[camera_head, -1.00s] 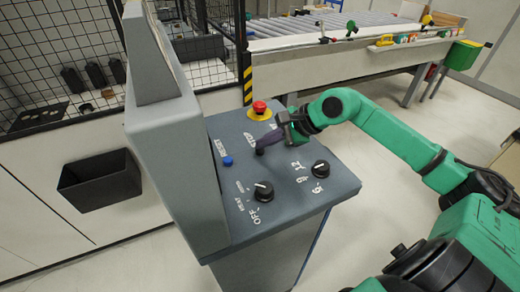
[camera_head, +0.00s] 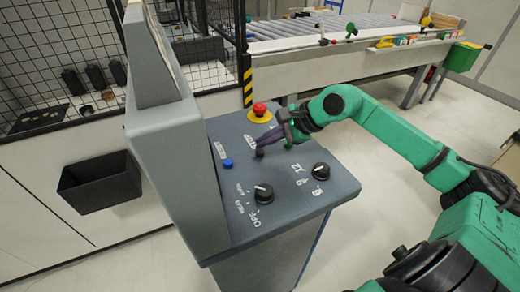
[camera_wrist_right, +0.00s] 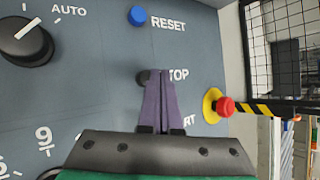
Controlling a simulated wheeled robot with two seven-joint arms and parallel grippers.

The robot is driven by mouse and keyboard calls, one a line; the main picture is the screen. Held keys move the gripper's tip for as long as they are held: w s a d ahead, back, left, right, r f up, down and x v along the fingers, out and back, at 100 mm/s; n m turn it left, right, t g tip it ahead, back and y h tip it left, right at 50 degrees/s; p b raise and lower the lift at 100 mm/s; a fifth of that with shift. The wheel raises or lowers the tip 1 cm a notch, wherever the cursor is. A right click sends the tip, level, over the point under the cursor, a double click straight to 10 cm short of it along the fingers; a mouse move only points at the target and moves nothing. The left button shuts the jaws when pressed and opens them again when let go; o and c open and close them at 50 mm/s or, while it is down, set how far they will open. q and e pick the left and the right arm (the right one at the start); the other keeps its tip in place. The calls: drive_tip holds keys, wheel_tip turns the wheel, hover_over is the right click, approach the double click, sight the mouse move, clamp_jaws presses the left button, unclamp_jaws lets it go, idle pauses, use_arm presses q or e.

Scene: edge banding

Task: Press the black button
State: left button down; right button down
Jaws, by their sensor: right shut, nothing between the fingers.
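The black button (camera_head: 259,153) is a small round knob beside the STOP label on the sloped grey control panel (camera_head: 222,184). In the right wrist view the black button (camera_wrist_right: 143,77) shows just left of the fingertips, partly hidden by them. My right gripper (camera_head: 258,142) is shut and empty, its purple fingers together. Its tips are right by the button, slightly toward the red stop button in the head view. The closed fingers also fill the middle of the wrist view (camera_wrist_right: 162,73). I cannot tell whether they touch the button. My left gripper is not in view.
A blue RESET button (camera_head: 228,162), a red emergency stop (camera_head: 259,109) on a yellow base and two black rotary knobs (camera_head: 264,193) (camera_head: 321,170) share the panel. A grey upright housing (camera_head: 178,150) rises at its left. A conveyor table (camera_head: 340,55) stands behind.

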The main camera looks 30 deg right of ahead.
drive_tip(key=shift+r, duration=0.2)
wheel_tip(320, 180, up, 5)
drive_tip(key=p, duration=0.3)
drive_tip(key=shift+f, duration=0.1)
idle(0.4)
